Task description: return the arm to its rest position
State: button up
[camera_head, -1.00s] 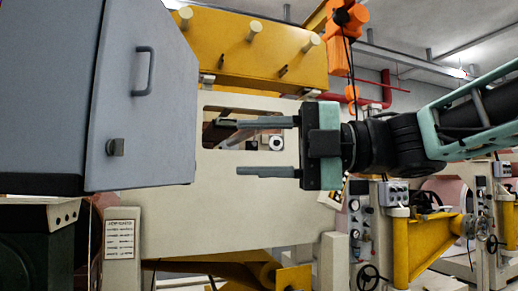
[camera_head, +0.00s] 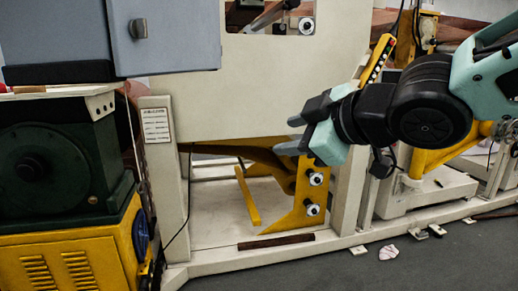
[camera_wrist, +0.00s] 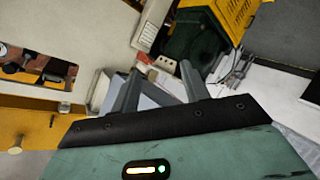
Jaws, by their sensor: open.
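My gripper (camera_head: 298,134) is right of centre in the head view, in front of the cream machine frame. Its grey fingers point left and the arm comes in from the right edge. In the wrist view the two grey fingers (camera_wrist: 158,88) stand apart with nothing held between them.
A grey cabinet (camera_head: 165,40) hangs at upper left, above a dark green motor housing (camera_head: 50,150) on a yellow base (camera_head: 80,255). The cream machine panel (camera_head: 270,90) is behind my gripper. A yellow bracket (camera_head: 305,190) stands below it. Dark floor (camera_head: 430,262) is open at lower right.

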jog(key=s+d+f+m+g+h+p, duration=0.1)
jog(key=s+d+f+m+g+h, duration=0.3)
jog(key=s+f, duration=0.5)
jog(key=s+d+f+m+g+h+p, duration=0.1)
jog(key=s+d+f+m+g+h, duration=0.2)
jog(key=s+f+g, duration=0.3)
jog(key=s+d+f+m, duration=0.1)
jog(key=s+f, duration=0.2)
jog(key=s, duration=0.4)
jog(key=shift+s+d+f+g+h, duration=0.2)
jog(key=shift+s+f+g+h, duration=0.1)
jog(key=shift+g+h, duration=0.1)
jog(key=shift+w, duration=0.1)
